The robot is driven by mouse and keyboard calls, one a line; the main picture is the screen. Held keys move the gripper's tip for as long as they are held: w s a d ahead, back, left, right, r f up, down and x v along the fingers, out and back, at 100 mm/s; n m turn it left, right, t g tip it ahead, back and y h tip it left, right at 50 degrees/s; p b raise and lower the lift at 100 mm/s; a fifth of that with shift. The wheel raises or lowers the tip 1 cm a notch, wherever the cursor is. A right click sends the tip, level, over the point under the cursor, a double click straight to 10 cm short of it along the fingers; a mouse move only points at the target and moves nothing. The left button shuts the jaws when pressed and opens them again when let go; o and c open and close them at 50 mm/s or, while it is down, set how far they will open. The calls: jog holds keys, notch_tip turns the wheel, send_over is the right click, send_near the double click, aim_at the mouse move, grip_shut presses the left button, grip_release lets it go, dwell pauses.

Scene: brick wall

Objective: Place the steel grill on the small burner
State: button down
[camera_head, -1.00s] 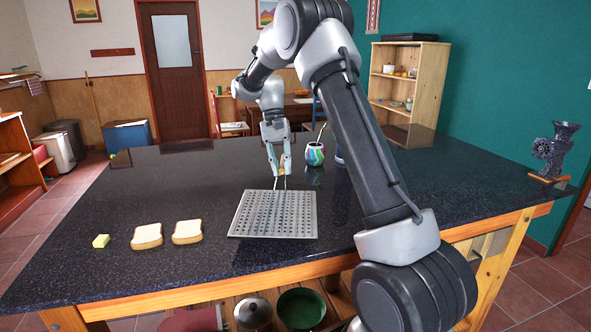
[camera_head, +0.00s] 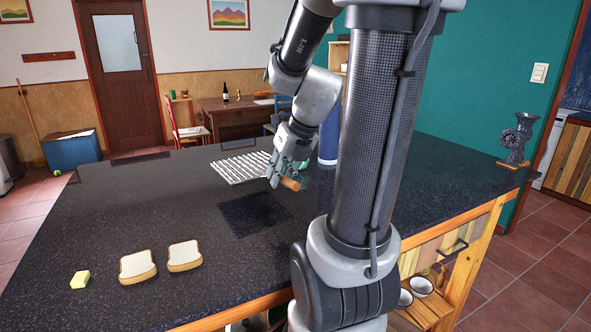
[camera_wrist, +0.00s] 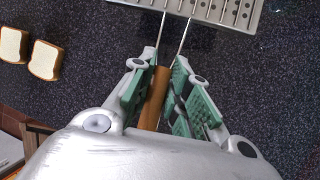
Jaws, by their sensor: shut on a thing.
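The steel grill (camera_head: 240,167) is a light, perforated square plate with wire arms and a wooden handle (camera_head: 290,184). My gripper (camera_head: 287,172) is shut on the handle and holds the grill above the dark counter, its shadow below. In the wrist view the wooden handle (camera_wrist: 156,95) lies between the green finger pads of my gripper (camera_wrist: 160,68). The grill plate's edge (camera_wrist: 250,20) shows at the top there. I cannot make out a small burner in either view.
Two bread slices (camera_head: 137,266) (camera_head: 184,255) and a yellow block (camera_head: 80,279) lie on the counter (camera_head: 110,215) at front left. A blue cylinder (camera_head: 329,142) stands partly hidden behind my arm. A grinder (camera_head: 516,140) stands at the right. The counter's left part is clear.

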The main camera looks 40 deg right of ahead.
jog(key=shift+s+m, duration=0.15)
jog(key=shift+m, duration=0.15)
jog(key=shift+s+d, duration=0.15)
jog(key=shift+d, duration=0.1)
jog(key=shift+m+t, duration=0.3)
jog(key=shift+t, duration=0.1)
jog(key=w+d+f, duration=0.4)
jog(key=w, duration=0.1)
jog(key=w+d+f, duration=0.1)
jog(key=w+d, duration=0.2)
jog(key=shift+w+f, duration=0.2)
jog(key=shift+f, duration=0.2)
jog(key=shift+w+d+f, duration=0.4)
jog(key=shift+w+f, duration=0.2)
jog(key=shift+w, duration=0.05)
jog(key=shift+w+d+f, duration=0.4)
jog(key=shift+w+f, duration=0.15)
jog(key=shift+w, duration=0.1)
jog(key=shift+f, duration=0.1)
jog(key=c, duration=1.4)
grip_release()
jog(key=shift+o, duration=0.2)
